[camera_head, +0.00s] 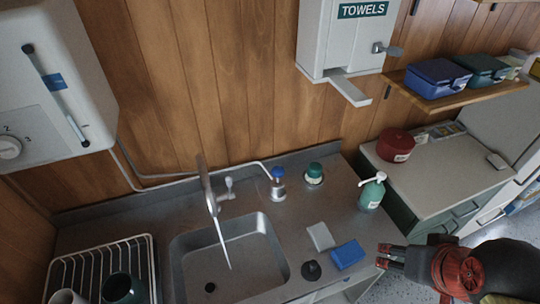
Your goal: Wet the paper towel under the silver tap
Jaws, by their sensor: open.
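The silver tap (207,185) stands at the back of the sink, its tall spout reaching up and forward. A thin pale line, which looks like a stream of water (221,240), runs down from it into the sink (183,262). The white dispenser (340,40) marked TOWELS hangs on the wall, with a pale tray or chute (348,90) under it. My gripper (384,256) is open and empty at the lower right, beside the counter's right end, well away from dispenser and tap.
A green pump bottle (371,192), blue-topped item (277,185) and green-lidded jar (314,174) stand behind. A wire rack (100,262) holds mugs at left.

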